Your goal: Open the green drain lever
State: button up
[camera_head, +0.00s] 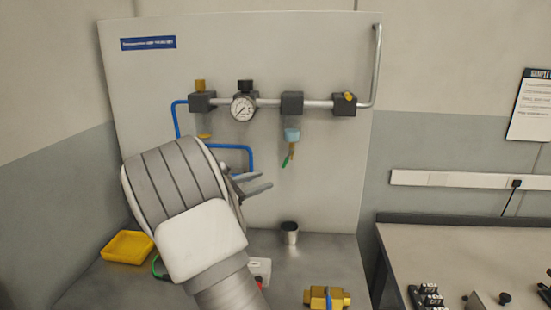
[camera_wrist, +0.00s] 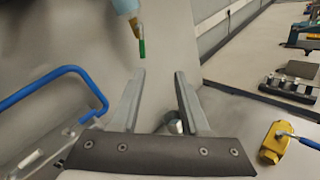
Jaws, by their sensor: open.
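The green drain lever (camera_head: 285,161) hangs under the light blue bowl (camera_head: 292,135) of the right-hand filter unit on the panel. In the wrist view the green lever (camera_wrist: 142,47) shows at the top, pointing down, ahead of and slightly left of the gap between my fingers. My gripper (camera_head: 268,182) is open and empty, below and to the left of the lever in the head view. In the wrist view my gripper (camera_wrist: 159,74) shows both fingers apart, with nothing between the tips. The lever and the fingers do not touch.
A metal cup (camera_head: 289,232) stands on the bench below the lever. A blue tube (camera_wrist: 55,80) loops at left in the wrist view. A yellow tray (camera_head: 127,247) and a brass valve (camera_head: 327,297) lie on the bench. A pressure gauge (camera_head: 243,107) is on the pipe above.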

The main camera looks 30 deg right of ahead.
aim_at(286, 162)
jog(key=shift+n+t+h, duration=0.4)
jog(key=shift+n+t, duration=0.3)
jog(key=shift+n, duration=0.1)
jog(key=p+x, duration=0.1)
jog(key=x, duration=0.4)
jog(key=w+x, duration=0.1)
jog(key=x, duration=0.5)
jog(key=w+p+x, duration=0.1)
jog(key=x, duration=0.5)
jog(key=shift+w+a+p, duration=0.2)
jog(key=shift+a+p, duration=0.1)
jog(key=shift+a, duration=0.05)
grip_shut()
